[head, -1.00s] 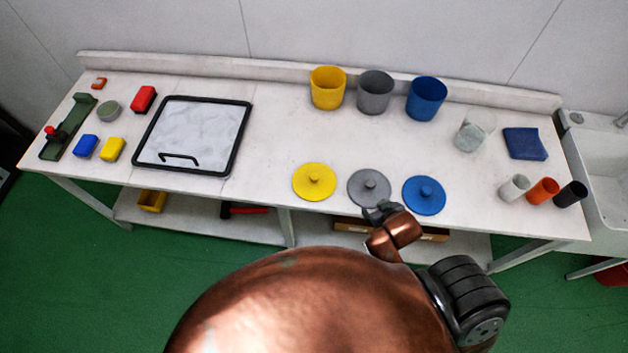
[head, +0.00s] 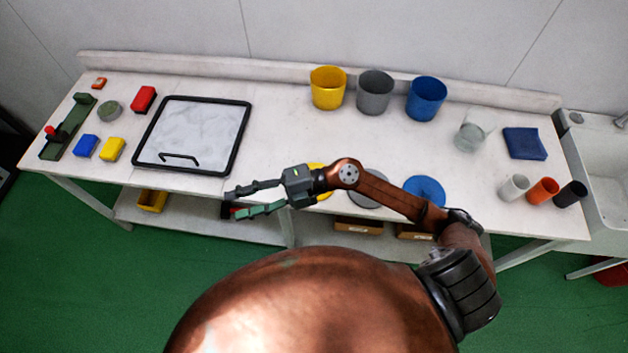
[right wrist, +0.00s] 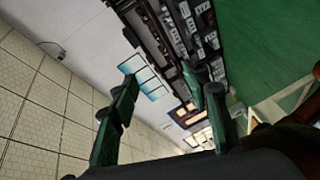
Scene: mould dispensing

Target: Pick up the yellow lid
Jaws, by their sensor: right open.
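The yellow lid (head: 319,168) lies at the front of the white table in the head view. My right gripper and forearm cover most of it; only slivers of yellow show. My right gripper (head: 236,202) is open and empty, its fingers pointing left, to the left of the lid near the table's front edge. In the right wrist view the two green fingers (right wrist: 160,112) are spread with nothing between them, and the lid is not in that view. My left gripper is not in view.
A grey lid (head: 370,202), partly hidden by my arm, and a blue lid (head: 425,188) lie to the right. Yellow (head: 328,90), grey (head: 375,94) and blue (head: 426,100) cups stand behind. A black-rimmed tray (head: 240,140) lies left. The table between cups and lids is clear.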

